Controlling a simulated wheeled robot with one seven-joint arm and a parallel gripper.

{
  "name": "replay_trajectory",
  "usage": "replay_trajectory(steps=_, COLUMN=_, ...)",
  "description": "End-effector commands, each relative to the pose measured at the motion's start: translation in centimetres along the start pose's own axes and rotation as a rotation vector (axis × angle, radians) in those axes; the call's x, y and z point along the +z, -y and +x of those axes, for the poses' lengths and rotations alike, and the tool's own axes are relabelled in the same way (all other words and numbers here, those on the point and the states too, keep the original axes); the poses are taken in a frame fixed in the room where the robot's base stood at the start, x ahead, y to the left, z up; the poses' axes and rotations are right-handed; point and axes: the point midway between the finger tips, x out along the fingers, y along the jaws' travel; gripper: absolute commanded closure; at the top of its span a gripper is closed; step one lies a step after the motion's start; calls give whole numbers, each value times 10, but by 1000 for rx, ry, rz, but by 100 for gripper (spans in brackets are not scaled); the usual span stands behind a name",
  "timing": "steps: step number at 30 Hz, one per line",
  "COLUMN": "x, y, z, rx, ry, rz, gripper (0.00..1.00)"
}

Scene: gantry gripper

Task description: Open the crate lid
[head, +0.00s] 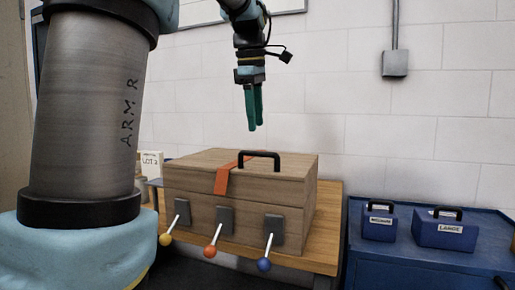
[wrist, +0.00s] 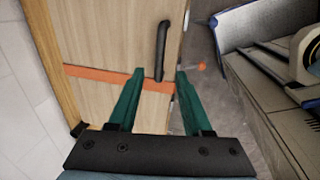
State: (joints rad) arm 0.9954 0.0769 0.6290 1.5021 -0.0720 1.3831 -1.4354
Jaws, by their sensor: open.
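The wooden crate (head: 187,201) stands on a wooden table in the head view. Its lid (head: 200,161) is closed and carries a black handle (head: 260,155) and an orange strap (head: 222,180). Three levers with yellow (head: 165,240), orange (head: 210,251) and blue (head: 264,265) knobs stick out from its front. My gripper (head: 254,128) is open and empty, pointing down above the lid, apart from the handle. In the wrist view my gripper (wrist: 160,73) shows green fingers spread wide, with the black handle (wrist: 161,50) beyond them and the orange strap (wrist: 105,76) crossing the lid.
A blue cabinet (head: 400,262) at the right bears two blue boxes (head: 379,224) (head: 440,232) with black handles. A small sign (head: 150,163) stands behind the crate at left. The wooden table (head: 325,230) has a narrow free strip right of the crate.

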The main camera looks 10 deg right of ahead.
Motion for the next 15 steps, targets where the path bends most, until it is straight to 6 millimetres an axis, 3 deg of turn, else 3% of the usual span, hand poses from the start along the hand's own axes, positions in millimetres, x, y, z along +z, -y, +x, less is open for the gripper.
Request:
replay_trajectory(steps=6, x=1, y=1, z=42, rx=-4, ry=0, rz=1, gripper=50)
replay_trajectory(steps=15, x=0, y=0, z=71, rx=-1, ry=0, rz=2, gripper=50)
